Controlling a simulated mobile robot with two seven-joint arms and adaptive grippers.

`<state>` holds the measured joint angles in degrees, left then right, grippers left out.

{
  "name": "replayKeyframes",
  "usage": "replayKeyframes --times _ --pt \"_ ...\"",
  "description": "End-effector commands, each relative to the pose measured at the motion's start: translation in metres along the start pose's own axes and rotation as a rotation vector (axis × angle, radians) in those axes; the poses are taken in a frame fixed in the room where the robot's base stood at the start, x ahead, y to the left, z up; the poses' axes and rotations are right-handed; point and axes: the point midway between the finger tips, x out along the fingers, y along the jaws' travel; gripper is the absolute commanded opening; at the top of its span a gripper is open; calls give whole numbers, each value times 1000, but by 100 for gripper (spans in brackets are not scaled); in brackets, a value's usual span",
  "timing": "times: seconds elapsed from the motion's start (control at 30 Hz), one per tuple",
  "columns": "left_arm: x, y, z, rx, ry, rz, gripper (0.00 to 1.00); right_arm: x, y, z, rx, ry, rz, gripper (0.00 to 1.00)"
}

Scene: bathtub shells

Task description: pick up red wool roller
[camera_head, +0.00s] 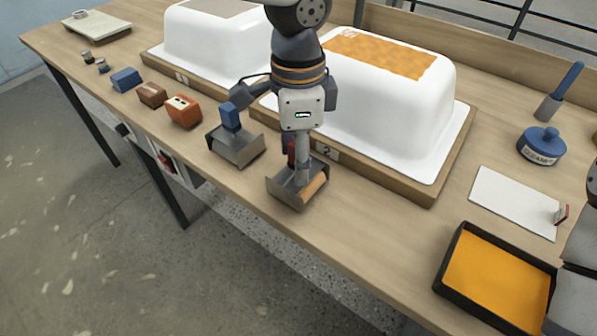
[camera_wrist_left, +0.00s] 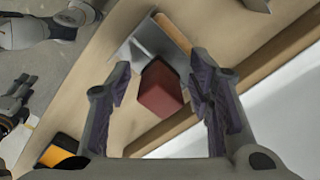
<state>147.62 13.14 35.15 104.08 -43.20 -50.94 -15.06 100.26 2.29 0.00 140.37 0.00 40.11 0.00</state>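The red wool roller shows best in the left wrist view as a red block (camera_wrist_left: 161,88), its handle, on a grey metal frame (camera_wrist_left: 140,48) with an orange-brown roll (camera_wrist_left: 174,33) along one edge. In the head view the metal frame (camera_head: 284,190) lies on the bench near the front edge. The red handle (camera_head: 291,150) is partly hidden by my left gripper (camera_head: 302,165), which points down over it. The left fingers (camera_wrist_left: 163,95) are open, one on each side of the red handle, with visible gaps. My right arm shows at the right edge; its gripper state is unclear.
A similar tool with a blue handle (camera_head: 231,116) sits close on the left. White tub shells (camera_head: 400,110) on wooden boards stand behind. Orange (camera_head: 184,111), brown (camera_head: 152,95) and blue (camera_head: 126,79) blocks lie left. An orange-filled black tray (camera_head: 497,277) is at right. Bare bench lies between.

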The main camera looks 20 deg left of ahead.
Motion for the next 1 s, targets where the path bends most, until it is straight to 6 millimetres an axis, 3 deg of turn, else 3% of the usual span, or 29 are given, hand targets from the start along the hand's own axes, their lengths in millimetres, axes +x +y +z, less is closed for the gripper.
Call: replayKeyframes --times 0.03,0.2,0.53,0.73,0.9,1.0 --pt "0 0 0 0 0 0 34 0 0 0 0 0 0 44" --pt "0 0 0 0 0 0 0 0 0 0 0 0 0 44" --pt "-3 0 0 -1 1 -2 0 0 0 0 0 2 0 44" --pt "-37 -1 -1 -3 3 -7 0 -5 0 -4 0 17 -1 44" --pt "-90 37 18 0 8 -19 0 -25 -1 -18 -1 87 -3 44" --pt "-105 64 32 2 1 -9 0 -24 -1 -18 -1 81 -3 44"
